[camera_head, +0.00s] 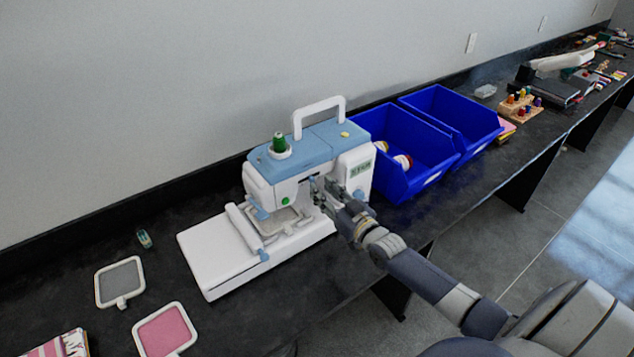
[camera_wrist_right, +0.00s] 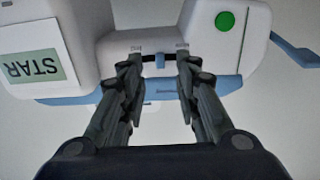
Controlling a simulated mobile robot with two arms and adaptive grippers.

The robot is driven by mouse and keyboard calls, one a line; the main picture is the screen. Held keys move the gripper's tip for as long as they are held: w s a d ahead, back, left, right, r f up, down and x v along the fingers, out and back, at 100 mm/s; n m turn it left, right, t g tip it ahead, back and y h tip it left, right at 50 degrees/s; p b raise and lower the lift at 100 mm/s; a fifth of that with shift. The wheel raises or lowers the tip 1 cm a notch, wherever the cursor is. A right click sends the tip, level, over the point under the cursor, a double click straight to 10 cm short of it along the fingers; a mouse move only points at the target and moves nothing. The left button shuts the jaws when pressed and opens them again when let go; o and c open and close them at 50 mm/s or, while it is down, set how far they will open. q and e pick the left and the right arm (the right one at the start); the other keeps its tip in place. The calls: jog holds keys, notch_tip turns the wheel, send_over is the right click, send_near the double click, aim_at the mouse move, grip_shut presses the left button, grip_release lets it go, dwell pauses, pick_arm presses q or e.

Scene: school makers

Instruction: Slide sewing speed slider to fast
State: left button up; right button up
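The white and light-blue sewing machine (camera_head: 310,150) stands on the black counter, with a green button and a green thread spool. My right gripper (camera_head: 316,188) is in front of the machine's body, beside the needle area. The right wrist view shows the machine upside down. There my right gripper (camera_wrist_right: 159,62) is open, its two fingers either side of a small blue slider knob (camera_wrist_right: 160,62) in a dark slot. The knob sits between two small labels, too blurred to read. I cannot tell whether a finger touches it. In the head view the gripper hides the slider. My left gripper is not in view.
Two blue bins (camera_head: 402,187) stand right of the machine; the nearer holds spools. A grey framed hoop (camera_head: 119,281) and a pink one (camera_head: 165,332) lie at the left. The wall is close behind the machine.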

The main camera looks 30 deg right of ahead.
aim_at(313, 180)
jog(key=shift+w+a, duration=0.15)
jog(key=shift+w, duration=1.65)
grip_shut()
